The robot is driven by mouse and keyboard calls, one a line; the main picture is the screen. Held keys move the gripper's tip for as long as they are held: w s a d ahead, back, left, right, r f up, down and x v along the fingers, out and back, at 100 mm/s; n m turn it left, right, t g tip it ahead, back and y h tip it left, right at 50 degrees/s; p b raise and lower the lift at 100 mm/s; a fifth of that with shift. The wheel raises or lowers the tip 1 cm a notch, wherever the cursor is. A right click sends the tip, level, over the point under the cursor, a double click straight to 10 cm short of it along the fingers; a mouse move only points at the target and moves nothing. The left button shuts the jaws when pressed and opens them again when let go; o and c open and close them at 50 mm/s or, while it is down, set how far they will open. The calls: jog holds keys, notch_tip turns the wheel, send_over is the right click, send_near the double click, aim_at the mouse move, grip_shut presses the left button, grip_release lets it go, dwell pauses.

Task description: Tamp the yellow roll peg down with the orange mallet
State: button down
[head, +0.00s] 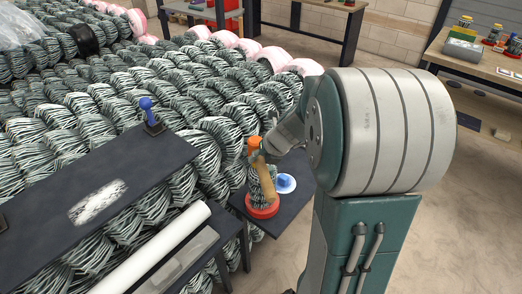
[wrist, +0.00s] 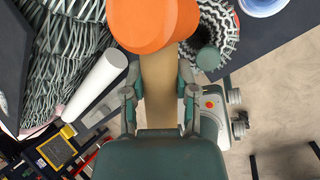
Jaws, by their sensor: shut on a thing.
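My gripper (wrist: 158,88) is shut on the tan handle (wrist: 158,100) of the orange mallet, with a finger on each side. The mallet's orange head (wrist: 155,22) is beyond the fingertips at the top of the wrist view. In the head view, the orange head (head: 254,144) and tan handle (head: 264,172) show above the small dark side table (head: 240,203), partly in front of a mesh holder. My gripper (head: 266,152) is partly hidden by its own links there. I cannot make out a yellow roll peg in either view.
A blue peg (head: 147,107) stands on the long dark board (head: 120,165). The mesh holder has a red base (head: 262,207), beside a blue-and-white dish (head: 286,183). A white tube (head: 150,255) lies left of the side table. Wire mesh rolls (head: 100,95) fill the left. Open floor lies right.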

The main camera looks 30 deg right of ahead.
jog(key=shift+a+r, duration=0.3)
jog(key=shift+r, duration=0.6)
jog(key=shift+d+r, duration=0.1)
jog(key=shift+d, duration=0.2)
jog(key=shift+d+r, duration=0.3)
jog(key=shift+r, duration=0.15)
jog(key=shift+a, duration=0.1)
jog(key=shift+a, duration=0.15)
notch_tip(320, 180, down, 4)
jog(key=shift+r, duration=0.1)
jog(key=shift+d+r, duration=0.2)
jog(key=shift+r, duration=0.2)
jog(key=shift+a+r, duration=0.15)
jog(key=shift+r, duration=0.7)
